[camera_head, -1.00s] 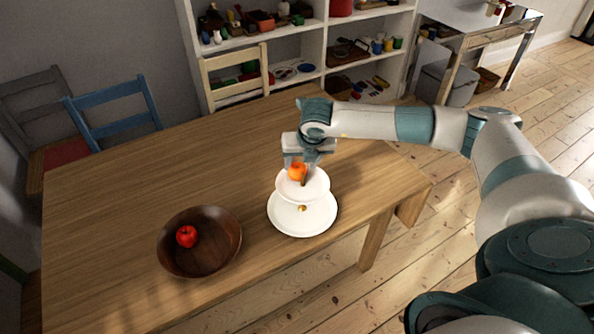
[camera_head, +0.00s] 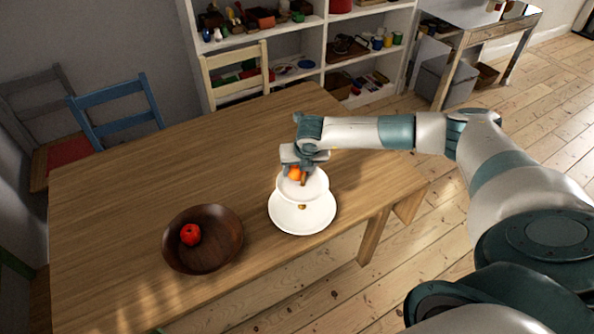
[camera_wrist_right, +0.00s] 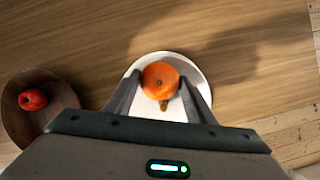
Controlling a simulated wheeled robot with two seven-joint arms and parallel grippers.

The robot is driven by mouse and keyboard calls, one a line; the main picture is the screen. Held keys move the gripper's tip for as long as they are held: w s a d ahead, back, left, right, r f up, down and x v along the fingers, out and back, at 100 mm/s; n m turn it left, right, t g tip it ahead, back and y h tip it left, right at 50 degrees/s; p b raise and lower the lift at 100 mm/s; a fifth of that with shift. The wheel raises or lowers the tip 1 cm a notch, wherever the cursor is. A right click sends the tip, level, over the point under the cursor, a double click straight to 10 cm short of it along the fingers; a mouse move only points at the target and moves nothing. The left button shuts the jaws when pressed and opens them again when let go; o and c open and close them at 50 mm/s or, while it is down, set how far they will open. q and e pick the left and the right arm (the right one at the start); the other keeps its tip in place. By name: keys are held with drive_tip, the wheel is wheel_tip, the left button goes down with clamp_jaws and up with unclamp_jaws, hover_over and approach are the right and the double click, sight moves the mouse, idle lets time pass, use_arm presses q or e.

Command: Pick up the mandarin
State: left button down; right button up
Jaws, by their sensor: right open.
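The mandarin (camera_head: 295,173) is a small orange fruit on the upper plate of a white two-tier stand (camera_head: 302,218). My right gripper (camera_head: 297,170) is over the upper plate, at the mandarin. In the right wrist view the mandarin (camera_wrist_right: 160,80) lies between the tips of the two open fingers, and the white plate (camera_wrist_right: 195,67) shows beneath it. I cannot tell whether either finger touches it. A small brown item (camera_wrist_right: 163,104) lies beside the mandarin on the plate. My left gripper is not in view.
A dark wooden bowl (camera_head: 222,262) with a red apple (camera_head: 190,235) stands on the wooden table (camera_head: 130,200), left of the stand. Chairs, one of them blue (camera_head: 120,115), and a white shelf (camera_head: 322,60) stand behind the table. The tabletop's middle is clear.

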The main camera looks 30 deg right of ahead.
sight(297, 168)
drive_tip(key=shift+c, duration=0.4)
drive_tip(key=c, duration=0.7)
drive_tip(key=shift+o, duration=0.2)
drive_tip(key=shift+r, duration=0.15)
drive_tip(key=shift+r+b, duration=0.3)
drive_tip(key=shift+b, duration=0.05)
wheel_tip(297, 168, up, 8)
drive_tip(key=b, duration=0.3)
drive_tip(key=shift+r+b, duration=0.15)
drive_tip(key=shift+b, duration=0.25)
drive_tip(key=shift+r, duration=0.45)
drive_tip(key=shift+a, duration=0.1)
